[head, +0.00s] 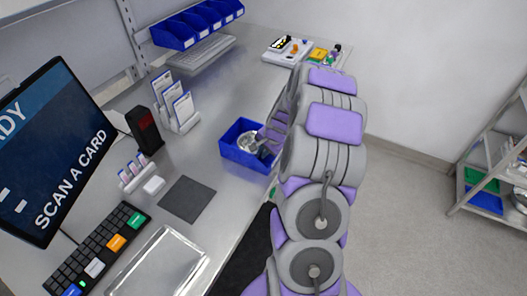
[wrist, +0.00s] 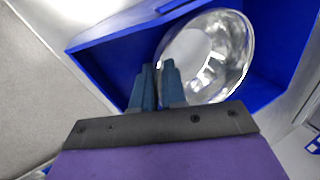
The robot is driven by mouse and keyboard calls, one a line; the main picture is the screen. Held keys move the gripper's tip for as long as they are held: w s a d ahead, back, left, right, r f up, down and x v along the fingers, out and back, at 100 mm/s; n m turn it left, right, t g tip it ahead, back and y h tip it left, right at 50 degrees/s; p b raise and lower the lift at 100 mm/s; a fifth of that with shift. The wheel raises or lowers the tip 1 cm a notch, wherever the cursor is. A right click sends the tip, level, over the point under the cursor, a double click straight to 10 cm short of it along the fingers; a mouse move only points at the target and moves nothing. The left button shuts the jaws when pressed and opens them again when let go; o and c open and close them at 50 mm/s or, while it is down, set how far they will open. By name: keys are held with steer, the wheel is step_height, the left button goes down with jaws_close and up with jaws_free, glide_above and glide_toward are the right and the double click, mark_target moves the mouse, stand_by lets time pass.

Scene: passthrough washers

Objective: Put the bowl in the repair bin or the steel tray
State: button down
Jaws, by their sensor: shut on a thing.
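A shiny metal bowl (head: 248,141) is at the blue bin (head: 232,156) on the steel bench, partly hidden by my gripper in the head view. In the wrist view the bowl (wrist: 212,52) is tilted, with its inside facing the camera, and it lies within the outline of the blue bin (wrist: 115,62). My gripper (wrist: 158,70) is shut on the bowl's near left rim. Whether the bowl touches the bin floor cannot be told. A steel tray (head: 157,266) lies empty at the near end of the bench.
A dark mat (head: 187,199) lies between tray and bin. A keyboard (head: 97,248), a monitor (head: 55,150) and card holders (head: 176,104) stand at the left. Small blue bins (head: 200,22) hang at the back. A white board with parts (head: 287,47) lies at the far end.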

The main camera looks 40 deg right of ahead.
steer(key=c, duration=1.2)
jaws_free()
steer(key=a+p+v, duration=0.1)
steer(key=p+v, duration=0.1)
steer(key=v, duration=1)
steer(key=s+a+r+n+g, duration=0.1)
steer(key=s+a+r+n, duration=0.2)
steer(key=a, duration=0.5)
steer(key=s+a+r+n+g+y, duration=0.1)
steer(key=s+a+r+n, duration=0.2)
steer(key=a, duration=0.4)
steer(key=s+a+r+n+g, duration=0.1)
steer(key=s+a+r+n, duration=0.15)
steer(key=a, duration=0.55)
steer(key=s+a+n+g, duration=0.1)
steer(key=s+a+n, duration=0.1)
steer(key=s, duration=0.4)
steer(key=s+a+r+n+g+h, duration=0.1)
steer(key=s+a+n, duration=0.1)
steer(key=s, duration=0.5)
steer(key=s+a+r+n+g, duration=0.1)
steer(key=s+a+n, duration=0.2)
steer(key=s, duration=0.4)
steer(key=shift+h, duration=0.4)
